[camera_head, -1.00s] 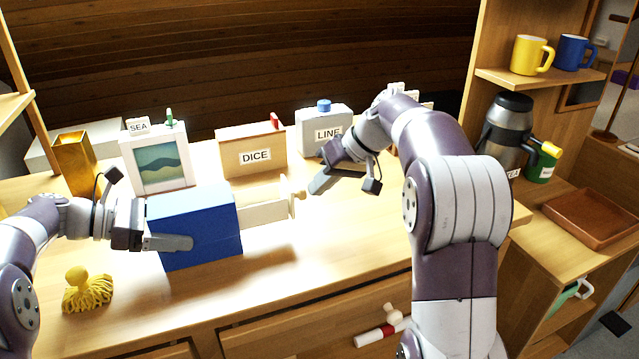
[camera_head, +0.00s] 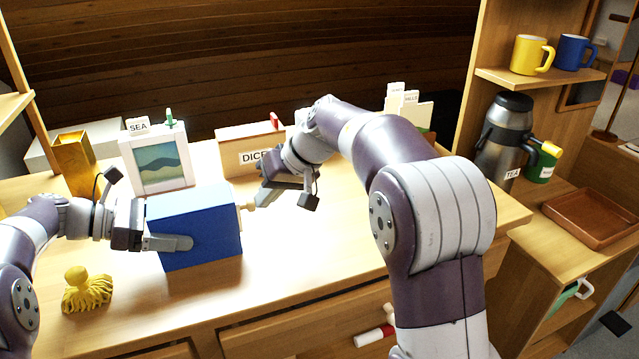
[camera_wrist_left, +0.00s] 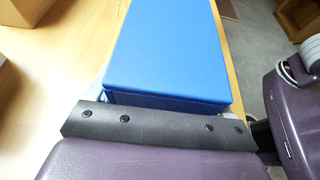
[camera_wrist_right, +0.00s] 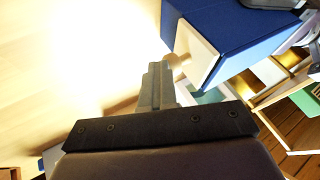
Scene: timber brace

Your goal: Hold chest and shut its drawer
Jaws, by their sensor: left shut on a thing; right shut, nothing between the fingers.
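The blue chest (camera_head: 195,228) sits on the worktop, and its top also shows in the left wrist view (camera_wrist_left: 170,50). My left gripper (camera_head: 180,242) is shut on the chest from the left. The cream drawer faces right with a round knob (camera_head: 249,203). In the right wrist view its cream front (camera_wrist_right: 198,52) is at the chest's open side; I cannot tell whether it is fully flush. My right gripper (camera_head: 266,192) is shut and empty, with its tips at the knob (camera_wrist_right: 177,62), touching or nearly touching it.
Behind the chest stand a sea picture box (camera_head: 158,163), a dice box (camera_head: 237,150) and a gold container (camera_head: 75,163). A yellow tassel-like thing (camera_head: 87,290) lies at the front left. The worktop in front of my right gripper is clear.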

